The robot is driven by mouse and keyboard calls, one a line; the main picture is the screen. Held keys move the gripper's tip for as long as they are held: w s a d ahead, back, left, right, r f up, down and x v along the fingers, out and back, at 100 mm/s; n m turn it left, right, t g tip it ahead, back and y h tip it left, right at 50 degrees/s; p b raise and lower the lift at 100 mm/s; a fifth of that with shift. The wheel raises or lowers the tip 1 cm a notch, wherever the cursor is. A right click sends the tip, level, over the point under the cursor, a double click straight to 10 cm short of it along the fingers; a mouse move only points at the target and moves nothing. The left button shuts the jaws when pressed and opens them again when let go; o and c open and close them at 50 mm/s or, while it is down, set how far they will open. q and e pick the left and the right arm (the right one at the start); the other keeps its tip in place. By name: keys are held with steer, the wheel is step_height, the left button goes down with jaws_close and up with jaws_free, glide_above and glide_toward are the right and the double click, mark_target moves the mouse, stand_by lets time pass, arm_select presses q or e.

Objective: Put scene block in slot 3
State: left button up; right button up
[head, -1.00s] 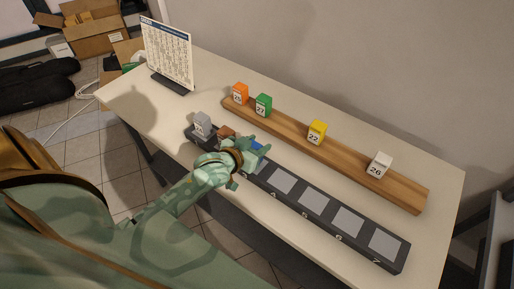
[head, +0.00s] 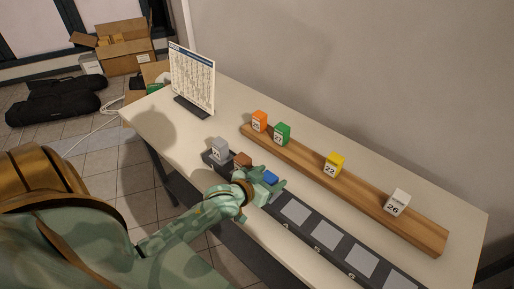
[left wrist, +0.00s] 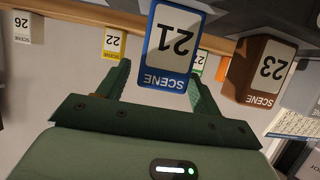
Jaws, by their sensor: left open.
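The blue scene block (head: 271,177), numbered 21, appears in the slot 3 place of the dark slotted rail (head: 318,236), just right of the brown block (head: 242,160) numbered 23. My left gripper (head: 270,188) is at the blue block, on the near side of the rail, and partly hides its lower part. In the left wrist view the blue block (left wrist: 172,45) shows upside down between the open fingers of my left gripper (left wrist: 160,72), with gaps at the sides. Whether its base sits flat is hidden. My right gripper is out of view.
A grey block (head: 219,147) stands in the rail's first slot. Slots 4 to 6 are empty. A wooden shelf (head: 300,160) behind holds orange (head: 259,121), green (head: 282,134), yellow (head: 334,163) and white (head: 397,202) blocks. A calendar-like board (head: 192,78) stands at the table's left end.

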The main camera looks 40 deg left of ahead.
arm_select(q)
steer(key=p+v, duration=0.1)
steer(key=v, duration=0.9)
